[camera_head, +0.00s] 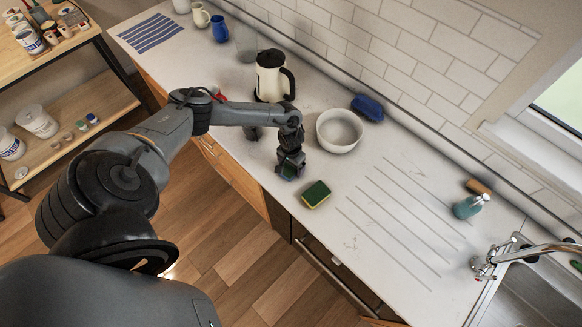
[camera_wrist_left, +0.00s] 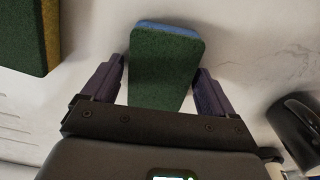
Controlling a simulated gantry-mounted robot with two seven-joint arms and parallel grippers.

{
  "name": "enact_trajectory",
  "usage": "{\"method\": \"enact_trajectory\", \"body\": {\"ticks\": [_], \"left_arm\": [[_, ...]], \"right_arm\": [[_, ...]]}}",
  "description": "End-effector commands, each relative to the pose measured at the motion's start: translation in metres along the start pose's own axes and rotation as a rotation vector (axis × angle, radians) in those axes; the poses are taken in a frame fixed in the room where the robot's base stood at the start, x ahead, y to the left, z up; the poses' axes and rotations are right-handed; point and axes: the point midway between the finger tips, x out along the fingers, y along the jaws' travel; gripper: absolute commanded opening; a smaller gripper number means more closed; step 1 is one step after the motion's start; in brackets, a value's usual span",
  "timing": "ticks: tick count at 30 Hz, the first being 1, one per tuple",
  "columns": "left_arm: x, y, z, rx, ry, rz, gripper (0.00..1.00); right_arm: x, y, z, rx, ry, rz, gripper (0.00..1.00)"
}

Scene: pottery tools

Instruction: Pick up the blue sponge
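The blue sponge, with a dark green scouring face on top, lies at my left gripper in the head view (camera_head: 289,173), mostly hidden under the fingers. In the left wrist view the sponge (camera_wrist_left: 164,65) sits between the two fingers, green face up, with its blue side showing along the far edge. My left gripper (camera_head: 290,168) is low over the counter. In the left wrist view its fingers (camera_wrist_left: 160,82) are spread on either side of the sponge, with a narrow gap at the left finger. My right gripper is not in view.
A yellow sponge with a green face (camera_head: 316,194) lies just right of the gripper, near the counter's front edge. A white bowl (camera_head: 339,131) and a dark blue object (camera_head: 367,107) stand behind. A white kettle (camera_head: 270,76) stands behind the arm.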

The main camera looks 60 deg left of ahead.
Motion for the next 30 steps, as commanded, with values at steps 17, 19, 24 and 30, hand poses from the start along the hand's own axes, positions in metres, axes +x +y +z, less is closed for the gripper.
{"method": "enact_trajectory", "body": {"ticks": [17,19,24,30], "left_arm": [[-0.001,0.000,0.000,0.000,0.000,0.000,0.64],[-0.004,0.000,0.000,0.000,0.000,0.001,0.64],[-0.017,0.000,0.000,0.001,0.000,0.002,0.63],[-0.046,0.009,0.003,0.005,0.000,0.004,0.63]], "right_arm": [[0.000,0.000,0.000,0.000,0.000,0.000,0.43],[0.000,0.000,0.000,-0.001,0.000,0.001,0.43],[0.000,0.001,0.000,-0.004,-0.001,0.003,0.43],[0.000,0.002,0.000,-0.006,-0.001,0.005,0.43]]}}
